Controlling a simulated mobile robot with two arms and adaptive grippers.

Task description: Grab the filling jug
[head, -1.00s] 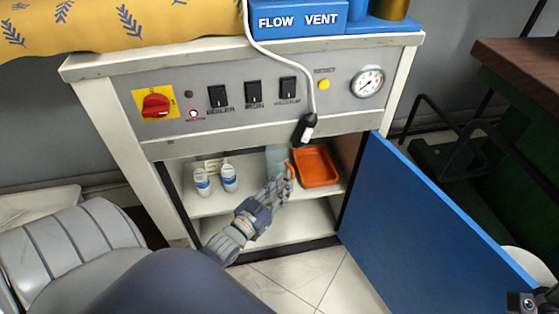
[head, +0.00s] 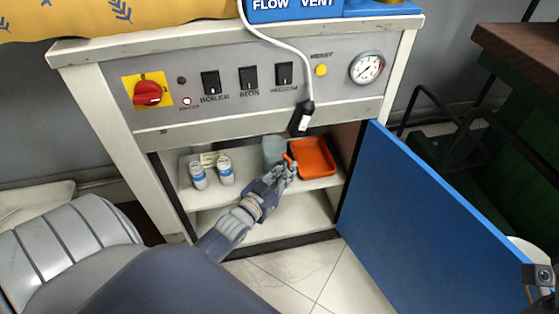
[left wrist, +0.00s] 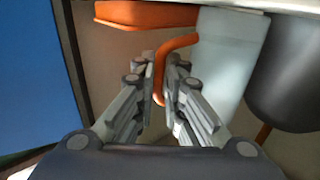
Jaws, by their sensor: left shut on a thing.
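The filling jug has a pale, translucent blue-grey body and an orange handle. In the head view the jug (head: 272,149) stands inside the open cabinet, on the upper shelf. My left gripper (head: 287,170) reaches in from the front left and partly hides it. In the left wrist view the jug body (left wrist: 228,58) is just right of the fingers. My left gripper (left wrist: 160,80) has one finger on each side of the orange handle and is shut on it. The lower part of the jug is partly hidden by the fingers.
An orange tray (head: 314,158) sits right of the jug. Two white-and-blue bottles (head: 225,170) stand to its left on the shelf (head: 200,198). The blue cabinet door (head: 425,230) hangs open at the right. A white cable (head: 285,48) dangles in front of the panel.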

